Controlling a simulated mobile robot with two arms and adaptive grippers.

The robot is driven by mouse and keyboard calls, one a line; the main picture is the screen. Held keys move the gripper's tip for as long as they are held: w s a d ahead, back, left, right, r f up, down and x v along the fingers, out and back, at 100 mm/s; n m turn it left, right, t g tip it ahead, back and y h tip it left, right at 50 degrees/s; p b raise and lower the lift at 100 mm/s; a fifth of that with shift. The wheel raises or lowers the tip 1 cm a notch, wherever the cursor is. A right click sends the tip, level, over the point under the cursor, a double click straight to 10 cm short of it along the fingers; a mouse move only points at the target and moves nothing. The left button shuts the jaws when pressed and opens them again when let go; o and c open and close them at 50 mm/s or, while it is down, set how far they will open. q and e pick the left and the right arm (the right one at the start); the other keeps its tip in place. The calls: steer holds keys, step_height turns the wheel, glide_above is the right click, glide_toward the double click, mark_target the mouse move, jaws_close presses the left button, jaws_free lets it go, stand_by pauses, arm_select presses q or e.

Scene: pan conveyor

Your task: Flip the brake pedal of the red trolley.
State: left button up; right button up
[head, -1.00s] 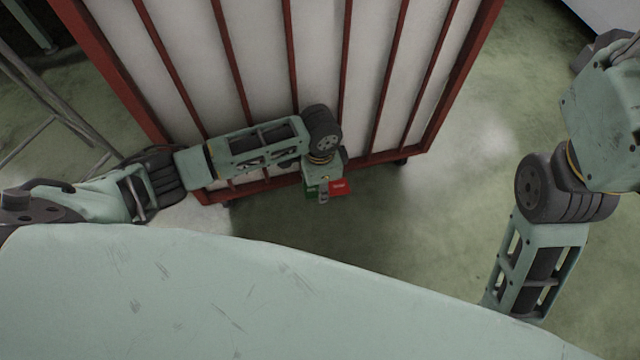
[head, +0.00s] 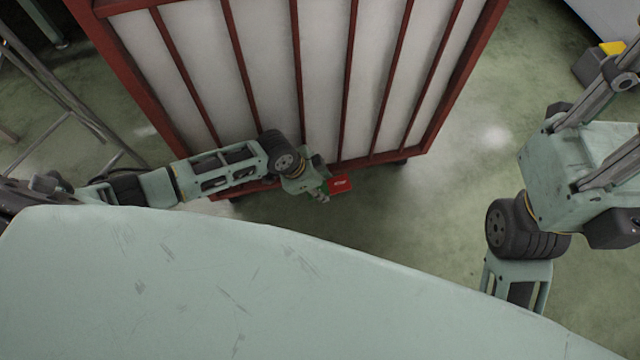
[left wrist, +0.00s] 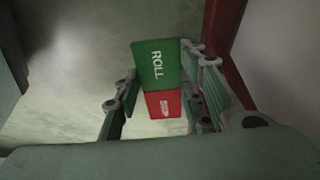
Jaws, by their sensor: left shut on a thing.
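The red trolley (head: 428,150), a tall red frame with pale panels, fills the upper middle of the head view. Its brake pedal (head: 339,185) sticks out at the trolley's bottom edge. In the left wrist view the pedal has a green ROLL face (left wrist: 158,66) and a smaller red face (left wrist: 164,104) nearer me. My left gripper (head: 322,193) is shut on the pedal, with one finger on each side; it also shows in the left wrist view (left wrist: 162,98). My right gripper (head: 622,112) is at the right edge, fingers apart, tips out of frame, away from the trolley.
A grey metal frame (head: 75,105) stands left of the trolley. A dark box with a yellow top (head: 598,64) and a pale unit (head: 612,22) are at the upper right. Green floor (head: 455,190) is free right of the trolley.

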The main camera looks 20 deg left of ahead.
arm_select(q)
steer(key=o, duration=1.2)
steer(key=shift+c, duration=0.2)
